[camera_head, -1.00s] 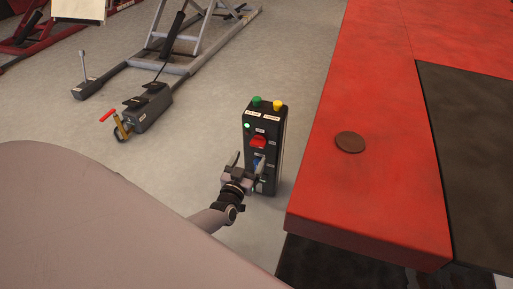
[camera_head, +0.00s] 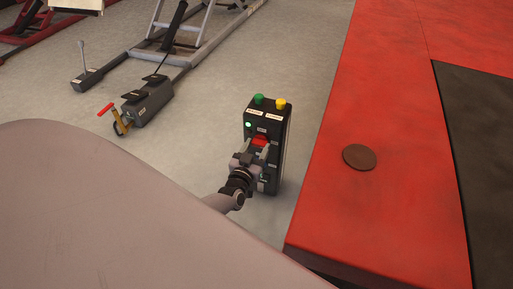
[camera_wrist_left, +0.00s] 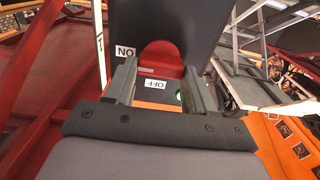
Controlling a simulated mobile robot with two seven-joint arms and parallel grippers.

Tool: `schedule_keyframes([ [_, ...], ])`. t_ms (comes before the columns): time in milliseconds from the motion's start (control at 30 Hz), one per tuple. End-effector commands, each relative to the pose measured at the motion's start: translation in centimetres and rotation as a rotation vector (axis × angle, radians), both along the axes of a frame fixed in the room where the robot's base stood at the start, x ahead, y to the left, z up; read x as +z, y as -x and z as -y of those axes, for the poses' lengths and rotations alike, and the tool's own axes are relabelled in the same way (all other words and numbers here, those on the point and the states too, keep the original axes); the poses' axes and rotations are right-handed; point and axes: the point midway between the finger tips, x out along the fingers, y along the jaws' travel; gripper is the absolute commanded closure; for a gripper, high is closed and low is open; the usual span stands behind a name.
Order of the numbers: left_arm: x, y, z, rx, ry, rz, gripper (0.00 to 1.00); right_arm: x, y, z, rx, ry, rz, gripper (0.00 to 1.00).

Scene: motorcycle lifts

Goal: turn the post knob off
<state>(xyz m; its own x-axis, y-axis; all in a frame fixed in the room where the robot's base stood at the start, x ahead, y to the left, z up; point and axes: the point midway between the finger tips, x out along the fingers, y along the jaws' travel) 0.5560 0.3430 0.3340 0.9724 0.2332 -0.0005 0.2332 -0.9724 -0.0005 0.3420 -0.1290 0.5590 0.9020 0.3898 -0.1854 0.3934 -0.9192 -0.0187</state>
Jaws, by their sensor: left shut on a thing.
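The black control post (camera_head: 283,135) stands upright beside the red lift. Its red knob (camera_head: 260,140) is high on the front face, below a lit green lamp (camera_head: 248,125). My left gripper (camera_head: 254,152) is at the post's front, its fingers on either side of the knob and shut on it. In the left wrist view the red knob (camera_wrist_left: 162,54) shows between the finger pads, with an ON label (camera_wrist_left: 125,52) to its left and an upside-down OFF label (camera_wrist_left: 155,84) below it. The fingers hide part of the knob's sides. My right gripper is not in view.
A green button (camera_head: 258,99) and a yellow button (camera_head: 280,103) sit on the post's top. The red lift platform (camera_head: 375,215) is close on the right, with a brown disc (camera_head: 359,157) on it. A pump unit (camera_head: 148,102) stands farther left; the floor between is clear.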

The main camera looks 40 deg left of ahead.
Motion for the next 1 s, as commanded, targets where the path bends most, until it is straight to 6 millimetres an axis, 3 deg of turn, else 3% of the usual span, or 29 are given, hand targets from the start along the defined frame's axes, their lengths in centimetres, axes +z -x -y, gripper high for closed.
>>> schedule_keyframes([
  [33, 0.01, -0.01, -0.01, 0.0, 0.0, 0.0, 0.65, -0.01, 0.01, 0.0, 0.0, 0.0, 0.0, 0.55],
  [67, 0.01, -0.01, -0.01, 0.0, 0.0, 0.0, 0.74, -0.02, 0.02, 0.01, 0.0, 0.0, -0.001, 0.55],
  [100, 0.01, -0.01, -0.01, 0.0, 0.0, 0.0, 0.75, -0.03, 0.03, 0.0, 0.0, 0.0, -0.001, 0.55],
  [567, 0.0, 0.0, -0.06, 0.001, 0.105, 0.025, 0.75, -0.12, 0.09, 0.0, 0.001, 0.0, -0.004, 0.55],
  [1000, -0.01, 0.02, -0.27, 0.002, 0.476, 0.116, 0.75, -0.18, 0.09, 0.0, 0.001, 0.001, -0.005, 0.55],
])
